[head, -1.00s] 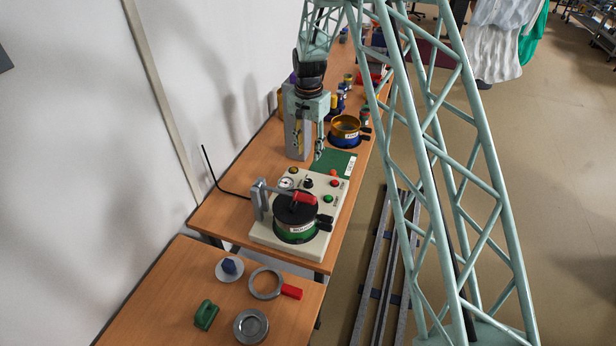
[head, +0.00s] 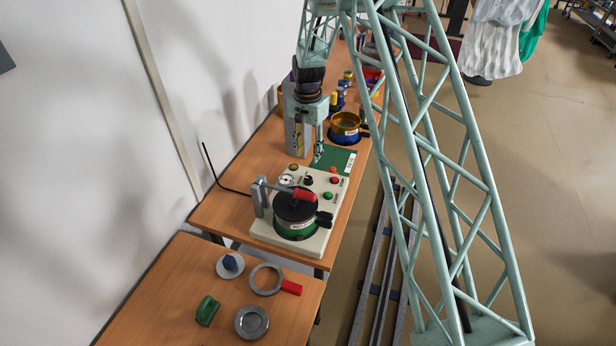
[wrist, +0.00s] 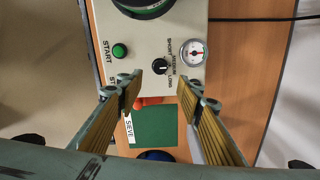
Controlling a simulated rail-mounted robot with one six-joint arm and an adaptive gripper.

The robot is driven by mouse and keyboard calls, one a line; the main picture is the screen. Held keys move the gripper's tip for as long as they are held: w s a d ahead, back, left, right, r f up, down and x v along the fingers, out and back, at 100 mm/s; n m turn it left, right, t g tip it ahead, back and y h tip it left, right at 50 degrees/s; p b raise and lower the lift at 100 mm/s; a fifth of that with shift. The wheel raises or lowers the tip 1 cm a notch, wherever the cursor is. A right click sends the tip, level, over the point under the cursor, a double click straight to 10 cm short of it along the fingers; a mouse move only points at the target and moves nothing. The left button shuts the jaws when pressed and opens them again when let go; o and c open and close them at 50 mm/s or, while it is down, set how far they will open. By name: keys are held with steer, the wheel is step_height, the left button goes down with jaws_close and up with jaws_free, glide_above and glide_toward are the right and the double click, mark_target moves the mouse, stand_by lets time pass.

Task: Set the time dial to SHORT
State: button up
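The time dial (wrist: 160,67) is a small black knob on the cream panel of the machine, with SHORT, MEDIUM and LONG printed beside it in the wrist view. Its white mark seems to face the MEDIUM side, but it is too small to be sure. The dial also shows in the head view (head: 308,180), behind the red-handled clamp. My gripper (wrist: 160,88) is open and empty, its two fingers apart on either side of the dial's line in the wrist view. In the head view my gripper (head: 317,157) hangs above the panel's far end, apart from the dial.
A pressure gauge (wrist: 194,52) and a green START button (wrist: 120,50) flank the dial. A red button (head: 334,181) sits near the panel's right edge. The clamp's red handle (head: 304,194) lies over the round pot. A green mat (head: 340,160) lies beyond the machine.

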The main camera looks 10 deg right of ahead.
mark_target(308, 178)
steer(key=shift+f+p, duration=0.9)
steer(key=shift+f, duration=5.5)
steer(key=shift+c, duration=0.7)
steer(key=c, duration=0.7)
